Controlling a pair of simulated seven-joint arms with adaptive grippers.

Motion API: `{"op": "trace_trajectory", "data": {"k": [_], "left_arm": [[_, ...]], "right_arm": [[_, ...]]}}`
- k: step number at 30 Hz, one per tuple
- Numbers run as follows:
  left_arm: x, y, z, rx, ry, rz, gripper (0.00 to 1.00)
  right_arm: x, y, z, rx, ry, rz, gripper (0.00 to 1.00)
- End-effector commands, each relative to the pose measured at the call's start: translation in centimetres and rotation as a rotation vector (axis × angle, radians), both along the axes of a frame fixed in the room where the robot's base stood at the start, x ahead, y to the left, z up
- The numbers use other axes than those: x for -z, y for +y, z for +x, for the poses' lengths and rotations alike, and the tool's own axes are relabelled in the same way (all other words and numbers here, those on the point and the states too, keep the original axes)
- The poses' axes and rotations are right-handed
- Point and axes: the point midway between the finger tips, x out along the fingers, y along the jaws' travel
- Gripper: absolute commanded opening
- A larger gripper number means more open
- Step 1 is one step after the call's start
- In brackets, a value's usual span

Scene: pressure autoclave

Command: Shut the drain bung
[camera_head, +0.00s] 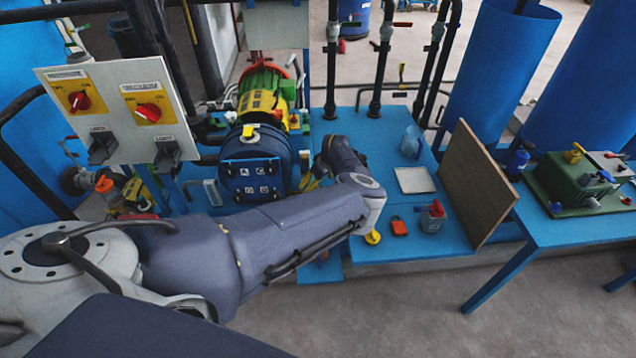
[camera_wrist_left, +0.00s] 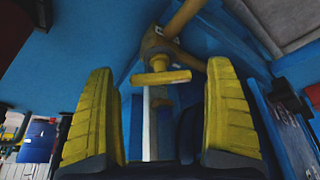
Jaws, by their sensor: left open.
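In the left wrist view, a brass fitting with a flat yellow crossbar handle (camera_wrist_left: 161,77) looks like the drain bung. A pale straight stem or strip shows below the crossbar, and brass pipe runs up behind it. My left gripper (camera_wrist_left: 160,100) is open, with its two yellow ribbed fingers on either side of the crossbar in the picture. Clear gaps show on both sides, and no contact is visible. In the head view my left arm reaches to the right of the blue autoclave drum (camera_head: 250,178); its wrist hides the fitting and most of the gripper. My right gripper is out of view.
A control panel (camera_head: 118,85) with red knobs stands at the left. The blue bench (camera_head: 375,150) bears a white tray (camera_head: 415,180), a red padlock (camera_head: 399,227) and a grey cup (camera_head: 432,220). A brown board (camera_head: 475,185) stands upright at its right edge.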

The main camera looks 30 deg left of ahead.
Motion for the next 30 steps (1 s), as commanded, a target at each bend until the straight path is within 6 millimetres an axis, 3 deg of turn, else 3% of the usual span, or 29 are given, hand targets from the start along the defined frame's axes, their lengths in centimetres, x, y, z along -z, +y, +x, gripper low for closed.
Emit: {"op": "trace_trajectory", "data": {"k": [16,30], "left_arm": [[0.98,0.89,-0.17,-0.006,0.000,0.000,0.87],[0.94,0.91,-0.17,-0.006,-0.001,0.001,0.33]], "right_arm": [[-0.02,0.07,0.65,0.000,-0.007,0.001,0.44],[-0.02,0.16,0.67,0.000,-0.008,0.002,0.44]]}}
